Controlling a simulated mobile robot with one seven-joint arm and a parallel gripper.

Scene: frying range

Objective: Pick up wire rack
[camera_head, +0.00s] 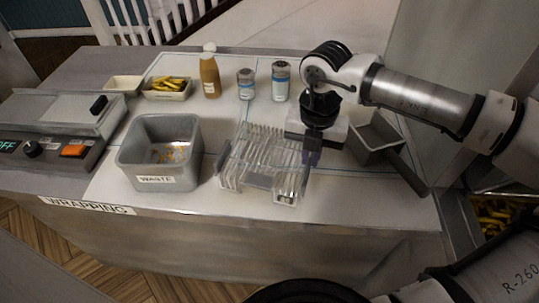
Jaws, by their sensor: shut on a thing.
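The wire rack (262,160), a pale frame of many thin parallel wires, is at the middle of the counter in the head view. It looks slightly tilted, and I cannot tell whether it is clear of the counter. My gripper (312,152) comes down from the upper right and is shut on the rack's right side. The white gripper body hides the rack's far right corner, and the exact contact of the fingertips is hard to see.
The grey WASTE bin (160,182) stands close to the rack's left. A grey long-handled pan or basket (372,150) is at the right. Behind stand a brown bottle (210,78), two jars (281,82) and a tray of fries (166,90). The wrapping unit (55,112) is far left.

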